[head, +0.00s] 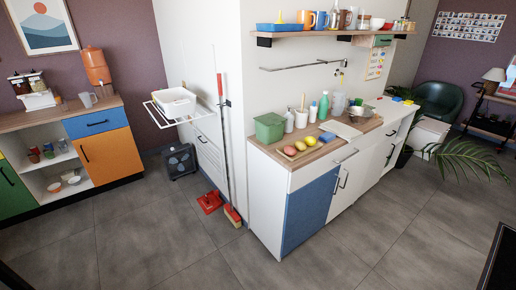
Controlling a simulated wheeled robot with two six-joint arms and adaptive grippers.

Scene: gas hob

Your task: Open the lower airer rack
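A white wire airer rack (162,118) sticks out from the white wall left of the corner, folded out level. A white basin (176,101) sits on it. Below it, a white panel with slats or bars (208,152) lies flat against the same wall. It looks like the lower airer rack, folded shut, but it is small and partly cut off by the wall edge and the poles in front. Neither of my grippers is in view.
A red-handled broom (226,140) and red dustpan (210,202) stand at the wall corner. A dark box-shaped appliance (180,161) is on the floor below the rack. A counter (318,152) is at the right. The grey floor in front is clear.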

